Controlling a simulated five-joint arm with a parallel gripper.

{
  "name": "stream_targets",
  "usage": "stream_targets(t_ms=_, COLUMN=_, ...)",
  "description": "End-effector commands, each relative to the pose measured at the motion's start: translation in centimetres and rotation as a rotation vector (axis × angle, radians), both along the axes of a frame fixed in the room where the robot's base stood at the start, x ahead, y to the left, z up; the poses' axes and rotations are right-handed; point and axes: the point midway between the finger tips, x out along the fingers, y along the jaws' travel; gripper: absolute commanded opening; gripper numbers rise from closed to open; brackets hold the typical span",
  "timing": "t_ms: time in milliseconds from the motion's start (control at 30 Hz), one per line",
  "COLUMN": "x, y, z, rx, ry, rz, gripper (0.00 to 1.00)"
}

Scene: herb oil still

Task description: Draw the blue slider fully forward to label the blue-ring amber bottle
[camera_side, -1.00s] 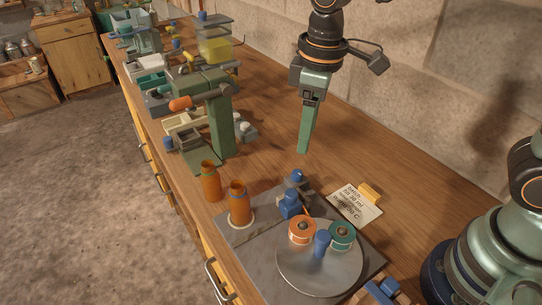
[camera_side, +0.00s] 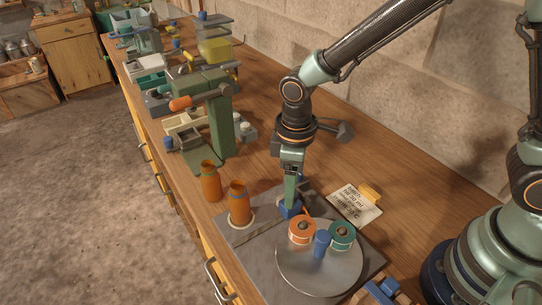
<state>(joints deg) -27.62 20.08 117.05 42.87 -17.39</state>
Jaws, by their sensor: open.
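The blue slider (camera_side: 287,211) sits on the grey base plate (camera_side: 265,254), just right of the amber bottles. My gripper (camera_side: 290,197) points down at the slider, with its fingertips at or just above the slider's top; I cannot tell whether they touch it. The gripper is open, and its near finger hides part of the slider. One amber bottle (camera_side: 240,206) stands upright in a pale ring on the plate. A second amber bottle (camera_side: 210,183) stands upright behind it. I cannot make out a blue ring on either bottle.
A round grey turntable (camera_side: 308,284) carries an orange roll (camera_side: 302,232), a teal roll (camera_side: 342,236) and a blue post (camera_side: 322,244). A written card (camera_side: 354,206) lies to the right. A green press (camera_side: 220,120) stands farther back.

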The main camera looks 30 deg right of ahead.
Motion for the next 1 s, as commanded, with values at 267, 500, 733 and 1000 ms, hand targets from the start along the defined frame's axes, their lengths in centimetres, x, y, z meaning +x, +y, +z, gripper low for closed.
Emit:
stream_targets(t_ms=267, x=-0.01, y=-0.01, z=-1.12, rx=0.000, ry=0.000, rz=0.000, gripper=0.64)
stream_targets(t_ms=500, x=-0.01, y=-0.01, z=-1.08, rx=0.000, ry=0.000, rz=0.000, gripper=0.37)
stream_targets(t_ms=733, x=-0.01, y=-0.01, z=-1.06, rx=0.000, ry=0.000, rz=0.000, gripper=0.00)
stream_targets(t_ms=1000, x=-0.01, y=-0.01, z=-1.03, rx=0.000, ry=0.000, rz=0.000, gripper=0.00)
